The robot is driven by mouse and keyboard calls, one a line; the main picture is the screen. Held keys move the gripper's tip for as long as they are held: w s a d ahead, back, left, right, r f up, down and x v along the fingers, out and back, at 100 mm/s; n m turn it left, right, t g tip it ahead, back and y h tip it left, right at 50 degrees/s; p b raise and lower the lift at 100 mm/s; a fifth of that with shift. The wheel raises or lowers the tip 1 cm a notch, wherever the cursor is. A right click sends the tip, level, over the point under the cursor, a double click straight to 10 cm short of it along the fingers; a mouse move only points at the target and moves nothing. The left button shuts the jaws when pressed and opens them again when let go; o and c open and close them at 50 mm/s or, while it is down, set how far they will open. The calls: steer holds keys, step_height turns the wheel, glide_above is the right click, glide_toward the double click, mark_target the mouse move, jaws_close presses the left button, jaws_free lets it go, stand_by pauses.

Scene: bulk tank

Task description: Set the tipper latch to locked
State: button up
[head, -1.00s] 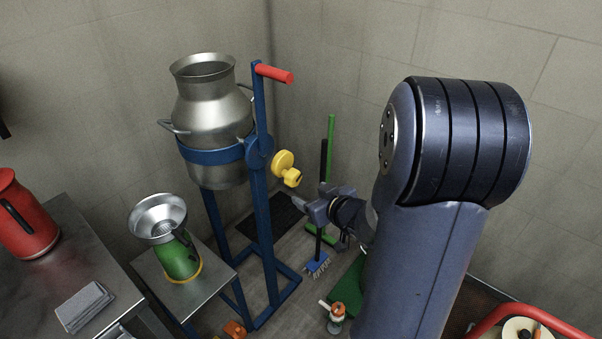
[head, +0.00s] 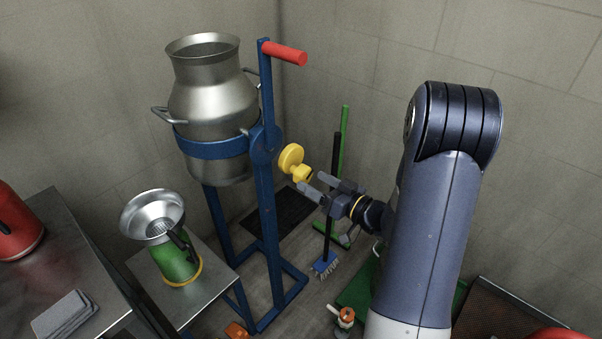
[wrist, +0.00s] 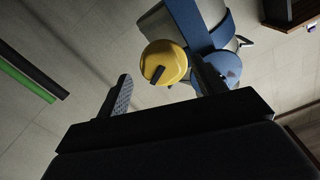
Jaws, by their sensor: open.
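The tipper latch is a yellow knob (head: 292,158) on the right side of the blue tipper frame (head: 266,215), level with the pivot. A smaller yellow block juts from it toward my gripper. The metal can (head: 212,105) sits upright in the blue ring of the frame. My gripper (head: 315,187) is open and empty, just right of and slightly below the knob, with a small gap between. In the wrist view the yellow knob (wrist: 163,62) shows beyond the open fingers, nearer the right one, with a dark mark on its face.
A red handle (head: 285,53) sticks out from the frame top above the knob. A steel funnel (head: 152,212) on a green jug (head: 177,262) stands on a small table. A green-handled broom (head: 343,150) leans at the wall behind my gripper.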

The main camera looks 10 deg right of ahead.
mark_target(307, 178)
steer(key=shift+x, duration=2.8)
steer(key=shift+c, duration=0.4)
steer(key=c, duration=0.9)
